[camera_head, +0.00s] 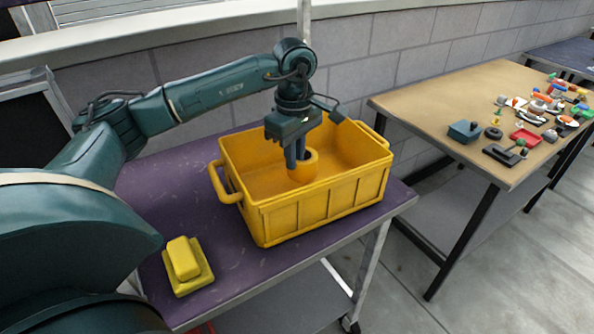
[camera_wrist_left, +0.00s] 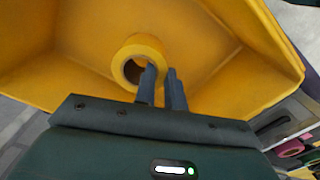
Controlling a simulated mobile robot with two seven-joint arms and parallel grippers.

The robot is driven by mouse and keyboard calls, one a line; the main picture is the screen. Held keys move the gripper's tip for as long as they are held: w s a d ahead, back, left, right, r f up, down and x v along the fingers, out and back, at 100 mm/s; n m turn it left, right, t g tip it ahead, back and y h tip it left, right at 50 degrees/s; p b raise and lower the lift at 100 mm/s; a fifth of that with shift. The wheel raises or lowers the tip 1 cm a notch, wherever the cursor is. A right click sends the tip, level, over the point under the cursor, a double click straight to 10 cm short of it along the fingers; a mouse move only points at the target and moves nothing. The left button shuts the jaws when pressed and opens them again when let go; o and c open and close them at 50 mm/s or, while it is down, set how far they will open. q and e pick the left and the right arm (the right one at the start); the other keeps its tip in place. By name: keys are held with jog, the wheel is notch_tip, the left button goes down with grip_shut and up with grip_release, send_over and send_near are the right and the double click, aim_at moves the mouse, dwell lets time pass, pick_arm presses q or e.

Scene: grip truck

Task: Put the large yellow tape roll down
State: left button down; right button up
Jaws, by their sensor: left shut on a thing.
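The large yellow tape roll (camera_head: 309,160) is inside the yellow crate (camera_head: 318,208), in its middle part. My left gripper (camera_head: 296,163) reaches down into the crate and is shut on the roll's wall. In the left wrist view, the roll (camera_wrist_left: 139,45) shows its round hole, with one finger of the gripper (camera_wrist_left: 160,76) in the hole and the other outside. Whether the roll touches the crate floor is hard to tell. My right gripper is in no view.
The crate stands on a purple-topped cart (camera_head: 240,258). A yellow block-like object (camera_head: 186,264) lies on the cart's front left. A wooden table (camera_head: 440,98) with several small items stands to the right, across a gap. The crate floor around the roll looks clear.

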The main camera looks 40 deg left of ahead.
aim_at(295, 178)
pick_arm(q)
jog(key=shift+f, duration=2.1)
jog(key=shift+f, duration=0.1)
jog(key=c, duration=1.5)
grip_release()
notch_tip(295, 178, up, 12)
jog(key=shift+r, duration=0.15)
